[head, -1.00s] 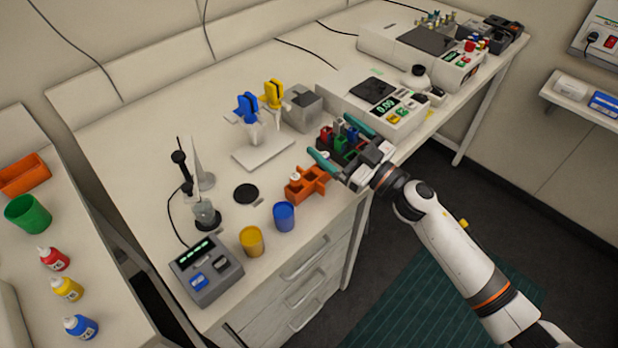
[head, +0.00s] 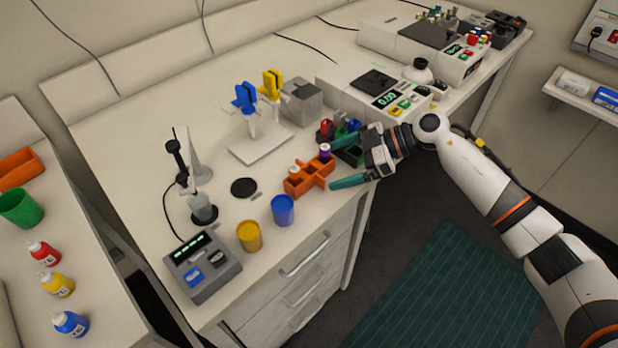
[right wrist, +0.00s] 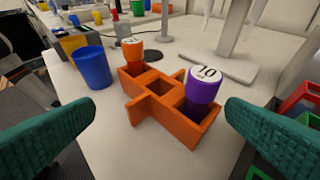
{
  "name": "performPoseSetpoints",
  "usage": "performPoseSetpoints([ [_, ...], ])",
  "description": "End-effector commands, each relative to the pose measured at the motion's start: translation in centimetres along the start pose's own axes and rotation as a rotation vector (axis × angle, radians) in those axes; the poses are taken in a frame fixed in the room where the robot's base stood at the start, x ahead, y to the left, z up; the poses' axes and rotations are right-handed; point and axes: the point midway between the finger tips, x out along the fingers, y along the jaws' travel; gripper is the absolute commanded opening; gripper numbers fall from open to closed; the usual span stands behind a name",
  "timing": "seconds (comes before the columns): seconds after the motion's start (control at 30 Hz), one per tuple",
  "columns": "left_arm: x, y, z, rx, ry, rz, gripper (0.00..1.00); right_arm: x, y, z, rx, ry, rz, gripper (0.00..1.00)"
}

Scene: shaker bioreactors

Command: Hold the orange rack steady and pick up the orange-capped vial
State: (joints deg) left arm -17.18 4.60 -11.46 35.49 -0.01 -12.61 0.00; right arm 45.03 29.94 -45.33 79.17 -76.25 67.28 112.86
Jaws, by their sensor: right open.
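The orange rack (head: 306,183) stands on the bench near its front edge. In the right wrist view the rack (right wrist: 160,108) sits between my fingers, apart from both. The orange-capped vial (right wrist: 132,50) is upright in its far left compartment; in the head view only its pale top (head: 294,171) stands out. A purple-capped vial (right wrist: 203,85) stands in the near right compartment, and the middle one looks empty. My right gripper (head: 341,157) is open and empty, at the rack's right end, its teal fingers pointing toward the rack. My left gripper is not in view.
A blue cup (head: 283,210) and a yellow cup (head: 249,236) stand left of the rack. A dark rack with coloured blocks (head: 345,153) is close behind my right gripper. A pipette stand (head: 262,143) is behind. A black disc (head: 243,188) lies left on clear bench.

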Motion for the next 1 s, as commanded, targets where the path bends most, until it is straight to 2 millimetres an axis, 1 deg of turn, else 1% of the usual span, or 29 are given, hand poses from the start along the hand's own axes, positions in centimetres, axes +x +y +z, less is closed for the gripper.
performPoseSetpoints([
  [0.03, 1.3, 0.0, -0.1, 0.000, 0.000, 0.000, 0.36, 1.2, 0.0, -0.5, -0.003, -0.003, 0.002, 0.95],
  [0.13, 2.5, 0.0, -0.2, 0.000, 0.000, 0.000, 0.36, 2.7, 0.1, -0.5, -0.003, -0.003, 0.001, 0.95],
  [0.17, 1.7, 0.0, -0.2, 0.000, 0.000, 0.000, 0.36, 2.8, 0.0, 0.1, 0.000, -0.003, 0.002, 0.95],
  [0.2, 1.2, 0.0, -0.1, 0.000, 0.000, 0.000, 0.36, 3.2, 0.0, 0.3, 0.001, -0.002, 0.002, 0.95],
  [0.4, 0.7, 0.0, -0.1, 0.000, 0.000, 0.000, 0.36, 5.2, 0.0, 0.2, 0.000, -0.002, 0.001, 0.95],
  [0.5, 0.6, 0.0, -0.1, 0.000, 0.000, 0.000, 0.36, 5.8, 0.0, 0.2, 0.000, -0.003, -0.001, 0.95],
  [0.87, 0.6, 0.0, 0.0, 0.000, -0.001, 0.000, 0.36, 6.1, 0.0, 0.1, -0.001, -0.002, -0.001, 0.95],
  [1.0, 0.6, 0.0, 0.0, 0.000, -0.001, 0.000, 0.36, 6.1, 0.0, 0.1, -0.001, -0.003, -0.001, 0.72],
])
